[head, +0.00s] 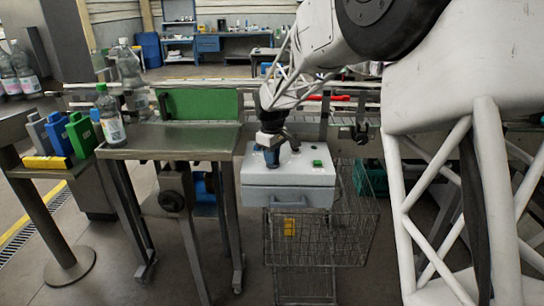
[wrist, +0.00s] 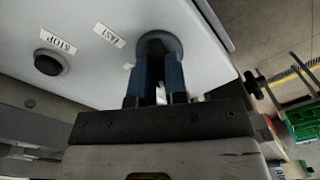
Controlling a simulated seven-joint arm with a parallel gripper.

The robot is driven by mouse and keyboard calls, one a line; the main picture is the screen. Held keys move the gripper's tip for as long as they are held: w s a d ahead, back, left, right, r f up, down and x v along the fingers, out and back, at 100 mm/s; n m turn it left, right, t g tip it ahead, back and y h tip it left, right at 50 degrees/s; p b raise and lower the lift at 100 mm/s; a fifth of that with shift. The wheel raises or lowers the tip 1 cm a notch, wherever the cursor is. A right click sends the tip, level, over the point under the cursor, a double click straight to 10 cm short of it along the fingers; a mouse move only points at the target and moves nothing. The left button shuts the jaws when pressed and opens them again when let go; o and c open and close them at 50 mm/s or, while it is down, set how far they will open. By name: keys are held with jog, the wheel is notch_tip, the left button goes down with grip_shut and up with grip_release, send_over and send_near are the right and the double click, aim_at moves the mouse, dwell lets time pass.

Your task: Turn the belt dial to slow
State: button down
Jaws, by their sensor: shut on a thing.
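The belt dial (wrist: 158,39) is a dark grey round knob on top of the light grey control box (head: 290,180). In the wrist view a FAST label (wrist: 109,35) lies left of the dial, and another label, mostly hidden, sits closer to it. I cannot read a slow mark or tell where the dial points. My gripper (wrist: 160,75) has its two blue fingers shut on the dial from both sides. In the head view my gripper (head: 271,156) reaches down to the left part of the box top and hides the dial.
A black button (wrist: 50,62) beside a STOP label (wrist: 50,42) and a green button (head: 317,163) are on the box top. A wire basket (head: 340,230) is below. A steel table (head: 165,140) with a bottle (head: 110,115) stands left.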

jog(key=shift+n, duration=0.5)
jog(key=c, duration=1.1)
grip_release()
jog(key=shift+c, duration=0.2)
jog(key=shift+r, duration=3.9)
